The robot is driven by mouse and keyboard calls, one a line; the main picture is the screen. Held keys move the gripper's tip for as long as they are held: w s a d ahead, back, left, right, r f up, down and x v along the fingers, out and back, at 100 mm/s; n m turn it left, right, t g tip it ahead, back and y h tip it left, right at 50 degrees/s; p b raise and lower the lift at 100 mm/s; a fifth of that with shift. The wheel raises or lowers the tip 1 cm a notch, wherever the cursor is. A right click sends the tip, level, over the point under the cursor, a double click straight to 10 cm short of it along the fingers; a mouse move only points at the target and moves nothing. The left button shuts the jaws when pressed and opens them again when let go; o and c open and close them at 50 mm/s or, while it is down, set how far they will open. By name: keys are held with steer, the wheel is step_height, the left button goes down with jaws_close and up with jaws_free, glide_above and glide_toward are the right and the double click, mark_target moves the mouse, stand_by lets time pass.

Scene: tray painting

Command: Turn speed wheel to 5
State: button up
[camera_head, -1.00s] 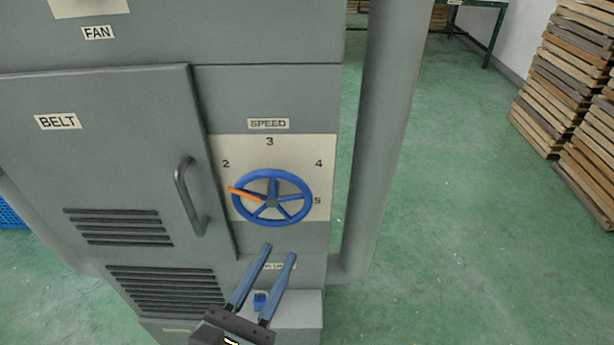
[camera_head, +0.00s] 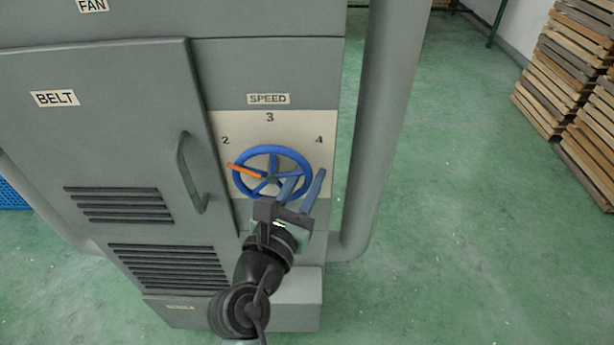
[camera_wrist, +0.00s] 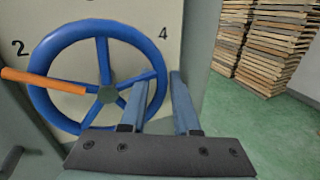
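The blue speed wheel (camera_head: 271,147) is mounted on a pale dial plate (camera_head: 294,127) under the SPEED label (camera_head: 268,99). Its orange pointer (camera_head: 244,171) points left, a little below the mark 2. The marks 2, 3 and 4 show; the 5 is hidden behind my gripper. My gripper (camera_head: 306,178) is open at the wheel's lower right. In the wrist view its two blue fingers (camera_wrist: 155,90) stand apart, with the wheel's right rim (camera_wrist: 160,68) appearing between or just behind them. I cannot tell whether they touch it. The orange pointer (camera_wrist: 45,81) is left of them.
A door with a vertical handle (camera_head: 189,172) and the BELT label (camera_head: 55,98) is left of the wheel. A thick grey pipe (camera_head: 382,130) rises on the right. Stacked wooden trays (camera_head: 570,90) stand far right on open green floor (camera_head: 450,230).

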jaws_close()
steer(key=shift+p, duration=0.35)
